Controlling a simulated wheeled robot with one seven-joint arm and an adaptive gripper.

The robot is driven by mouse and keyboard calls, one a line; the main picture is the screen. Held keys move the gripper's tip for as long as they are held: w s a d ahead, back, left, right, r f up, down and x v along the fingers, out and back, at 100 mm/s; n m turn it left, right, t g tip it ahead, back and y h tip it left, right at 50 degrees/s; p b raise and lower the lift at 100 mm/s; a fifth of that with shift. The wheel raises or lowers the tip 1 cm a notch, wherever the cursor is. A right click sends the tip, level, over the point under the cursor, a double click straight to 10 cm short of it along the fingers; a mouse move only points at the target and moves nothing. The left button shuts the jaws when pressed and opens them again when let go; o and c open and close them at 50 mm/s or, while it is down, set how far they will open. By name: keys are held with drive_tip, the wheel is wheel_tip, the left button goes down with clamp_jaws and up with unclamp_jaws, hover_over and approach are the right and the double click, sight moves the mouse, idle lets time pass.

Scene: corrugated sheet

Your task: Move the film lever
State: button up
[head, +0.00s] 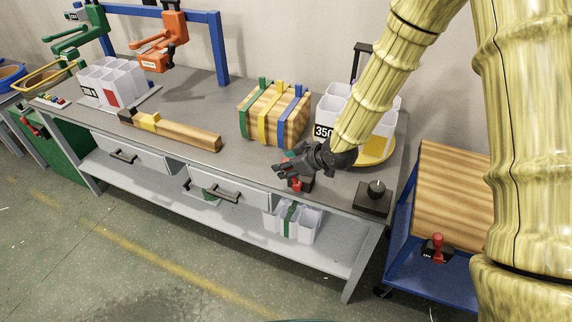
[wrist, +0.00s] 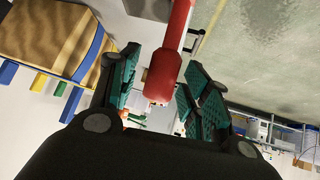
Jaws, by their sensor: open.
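A red lever handle (wrist: 164,72) with a thicker end reaches between the teal-padded fingers of my gripper (wrist: 160,92) in the wrist view. The fingers are open on either side of it, and I cannot tell whether either one touches it. In the head view my gripper (head: 286,170) is at the front edge of the workbench, and a small red part (head: 296,184) with a dark mount shows just below it. The gripper hides most of this lever there. Any label on it cannot be read.
A strapped wooden block (head: 275,112) and white bins on a yellow round base (head: 375,152) stand behind my gripper. A dark box with a knob (head: 374,198) is to its right. Another red lever (head: 437,244) is on the blue cart. A wooden beam (head: 185,132) lies left.

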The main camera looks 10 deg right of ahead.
drive_tip(key=v, duration=1.1)
drive_tip(key=shift+r, duration=0.1)
